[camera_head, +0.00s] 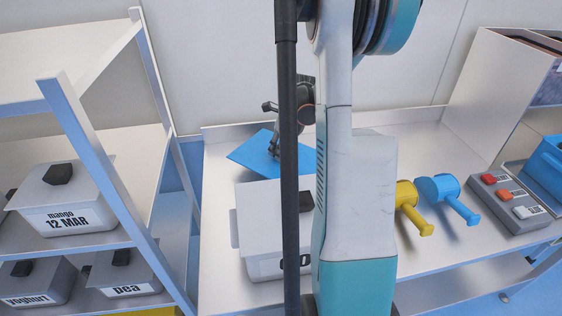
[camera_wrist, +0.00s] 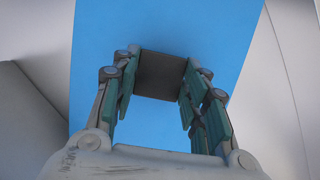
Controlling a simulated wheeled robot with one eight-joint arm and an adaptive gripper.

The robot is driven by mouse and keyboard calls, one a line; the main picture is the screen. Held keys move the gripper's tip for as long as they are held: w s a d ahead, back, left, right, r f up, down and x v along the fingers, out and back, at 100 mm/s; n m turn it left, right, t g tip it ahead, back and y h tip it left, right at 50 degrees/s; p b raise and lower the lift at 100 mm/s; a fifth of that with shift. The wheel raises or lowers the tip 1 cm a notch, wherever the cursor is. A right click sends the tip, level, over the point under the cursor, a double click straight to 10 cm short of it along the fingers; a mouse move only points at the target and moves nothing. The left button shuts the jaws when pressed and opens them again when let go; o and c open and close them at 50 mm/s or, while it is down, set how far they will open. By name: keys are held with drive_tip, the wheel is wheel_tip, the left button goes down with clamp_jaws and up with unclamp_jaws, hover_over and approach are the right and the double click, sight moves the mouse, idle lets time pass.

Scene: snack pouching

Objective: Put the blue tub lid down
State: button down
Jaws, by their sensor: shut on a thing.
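The blue tub lid (camera_head: 250,156) is a flat blue panel over the back left of the worktable, behind a grey tub. In the wrist view the lid (camera_wrist: 215,35) fills most of the picture, with a dark square knob (camera_wrist: 163,75) at its middle. My gripper (camera_head: 275,150) is above the lid in the head view. In the wrist view my gripper (camera_wrist: 158,77) has its green-padded fingers on both sides of the knob, shut on it. I cannot tell whether the lid touches the table. My arm hides part of the lid's right side.
The grey lidded tub (camera_head: 268,215) stands in front of the lid, partly behind my arm. Yellow (camera_head: 408,205) and blue (camera_head: 445,193) handled tools and a button box (camera_head: 508,203) are on the right. A shelf rack (camera_head: 110,180) with labelled tubs stands left.

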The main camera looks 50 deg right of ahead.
sight(289, 160)
wheel_tip(289, 160, down, 5)
drive_tip(key=shift+r+b, duration=0.1)
drive_tip(key=shift+b, duration=0.55)
drive_tip(key=c, duration=0.9)
unclamp_jaws()
drive_tip(key=shift+c, duration=0.2)
drive_tip(key=p+v, duration=0.3)
drive_tip(key=v, duration=0.9)
drive_tip(key=shift+s, duration=0.1)
